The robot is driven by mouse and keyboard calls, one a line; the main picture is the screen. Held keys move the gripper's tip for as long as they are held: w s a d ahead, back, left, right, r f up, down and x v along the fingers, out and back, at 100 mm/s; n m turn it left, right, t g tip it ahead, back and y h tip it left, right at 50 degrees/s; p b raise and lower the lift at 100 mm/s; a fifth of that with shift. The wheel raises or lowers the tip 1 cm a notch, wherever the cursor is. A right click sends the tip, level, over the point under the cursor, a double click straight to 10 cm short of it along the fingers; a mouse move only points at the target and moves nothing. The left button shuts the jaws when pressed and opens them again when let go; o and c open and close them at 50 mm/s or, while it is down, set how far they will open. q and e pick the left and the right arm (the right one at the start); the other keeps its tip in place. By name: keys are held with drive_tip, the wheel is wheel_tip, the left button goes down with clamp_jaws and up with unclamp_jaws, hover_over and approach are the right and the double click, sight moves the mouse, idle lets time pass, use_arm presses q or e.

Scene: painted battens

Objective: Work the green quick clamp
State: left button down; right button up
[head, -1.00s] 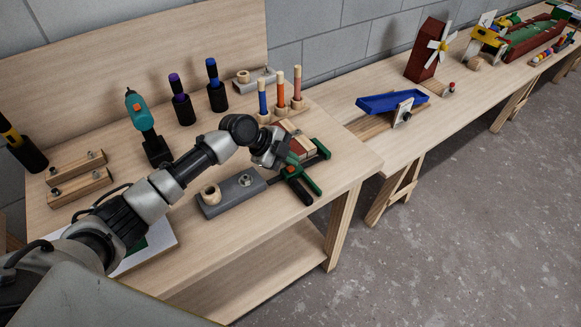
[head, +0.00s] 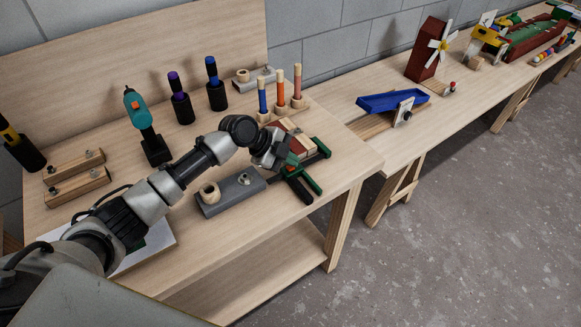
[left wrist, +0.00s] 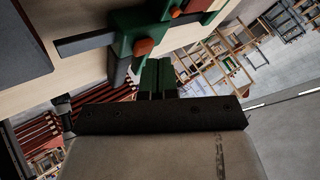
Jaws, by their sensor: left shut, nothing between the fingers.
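The green quick clamp (head: 311,184) lies at the front right of the workbench, beside the painted battens (head: 288,137), which are red and bare wood. It has green jaws, a dark bar and a black handle. In the left wrist view its green body (left wrist: 125,28) with an orange lever (left wrist: 143,46) is at the top centre. My left gripper (head: 284,163) is right at the clamp and partly hides it. In the left wrist view its two fingers (left wrist: 158,79) are together, empty, just below the orange lever. I cannot tell whether they touch the clamp. My right gripper is not in view.
A grey block (head: 233,192) with a wooden ring lies left of the clamp. Three coloured pegs (head: 280,88) stand behind the battens. A teal drill (head: 145,125) and dark-handled tools stand farther back. The bench's front edge is close to the clamp.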

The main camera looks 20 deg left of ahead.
sight(291, 168)
use_arm(q)
drive_tip(key=shift+f+b, duration=0.5)
idle(0.6)
drive_tip(key=shift+r, duration=0.15)
drive_tip(key=shift+r+p, duration=0.5)
drive_tip(key=shift+r, duration=0.3)
drive_tip(key=shift+r+p, duration=1.6)
drive_tip(key=shift+r, duration=0.95)
drive_tip(key=shift+d+f, duration=0.1)
